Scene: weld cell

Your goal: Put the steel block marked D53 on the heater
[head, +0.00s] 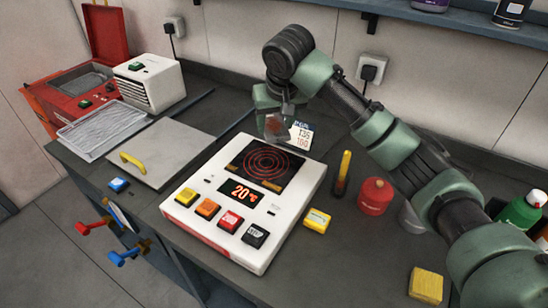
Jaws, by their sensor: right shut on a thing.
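The heater (230,244) is a white box with a black top plate (256,180) that carries red coil rings. Its display (240,192) reads 20 °C, and the plate is bare. My right gripper (280,127) is above and behind the plate's far edge, shut on a small grey and reddish thing that looks like a block. The fingers hide much of it, and I cannot read a D53 mark on it. A white label (300,136) with dark and red print shows beside the fingers. My left gripper is out of view.
Right of the heater stand a yellow timer-like box (317,221), a yellow-topped pen-like tool (342,172), a red canister (375,196) and a yellow block (426,285). Left are a grey plate with a yellow handle (160,150), a wire tray (100,128) and a white vented box (150,85).

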